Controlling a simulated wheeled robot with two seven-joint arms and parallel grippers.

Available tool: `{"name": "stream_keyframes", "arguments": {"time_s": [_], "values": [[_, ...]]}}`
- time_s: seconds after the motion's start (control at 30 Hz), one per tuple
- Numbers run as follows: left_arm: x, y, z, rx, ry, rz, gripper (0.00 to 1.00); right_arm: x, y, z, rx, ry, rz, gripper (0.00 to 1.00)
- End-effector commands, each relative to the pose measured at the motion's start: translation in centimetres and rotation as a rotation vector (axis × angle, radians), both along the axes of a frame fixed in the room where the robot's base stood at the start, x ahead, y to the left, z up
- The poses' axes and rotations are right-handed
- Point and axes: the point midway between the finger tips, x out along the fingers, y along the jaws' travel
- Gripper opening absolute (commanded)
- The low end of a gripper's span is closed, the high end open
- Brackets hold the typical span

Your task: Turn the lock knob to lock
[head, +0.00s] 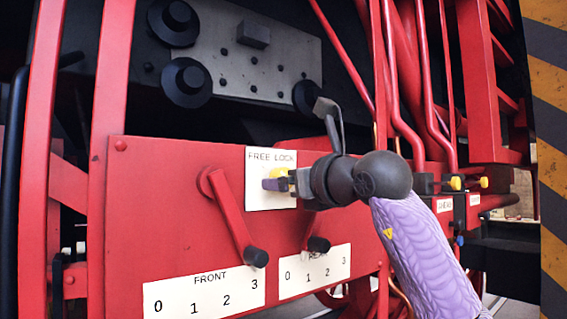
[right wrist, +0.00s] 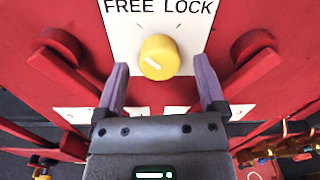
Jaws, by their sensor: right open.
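The yellow lock knob (right wrist: 158,56) sits on a white plate (right wrist: 128,34) marked FREE on the left and LOCK on the right. A short, slanted pale mark shows on the knob's face; I cannot tell for sure which word it points to. In the head view the knob (head: 282,173) is partly hidden by my right gripper (head: 279,184). My right gripper is open in front of the plate. In the right wrist view its two purple fingers (right wrist: 161,88) stand left and right of the knob, apart from it, with tips at about its lower edge. My left gripper is not in view.
Two red levers with black handles, the front lever (head: 232,220) and the rear lever (head: 318,240), flank the plate on the red panel (head: 150,200). Below are the FRONT scale (head: 205,292) and another number scale (head: 315,270). Red pipes (head: 405,100) and yellow knobs (head: 456,183) stand at right.

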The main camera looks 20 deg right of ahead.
Motion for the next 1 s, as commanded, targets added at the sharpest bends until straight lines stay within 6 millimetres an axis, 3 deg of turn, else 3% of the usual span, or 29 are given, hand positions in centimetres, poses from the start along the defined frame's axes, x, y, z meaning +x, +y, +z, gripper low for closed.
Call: {"name": "stream_keyframes", "arguments": {"time_s": [0.03,0.13,0.4,0.47,0.83,1.0], "values": [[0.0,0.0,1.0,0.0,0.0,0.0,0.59,0.7,0.3,0.5,0.002,0.003,0.002,0.9],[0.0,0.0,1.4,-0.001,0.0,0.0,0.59,1.7,0.6,0.2,0.001,0.001,0.001,0.9],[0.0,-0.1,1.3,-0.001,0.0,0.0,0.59,2.0,0.7,-0.1,0.001,-0.002,0.001,0.9],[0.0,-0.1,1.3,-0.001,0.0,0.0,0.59,2.0,0.7,-0.1,0.001,-0.002,0.001,0.79],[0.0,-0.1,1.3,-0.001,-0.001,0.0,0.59,2.0,0.7,0.0,0.001,-0.002,0.002,0.01],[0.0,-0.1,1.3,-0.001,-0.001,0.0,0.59,2.0,0.7,0.0,0.006,0.0,0.001,0.0]]}}
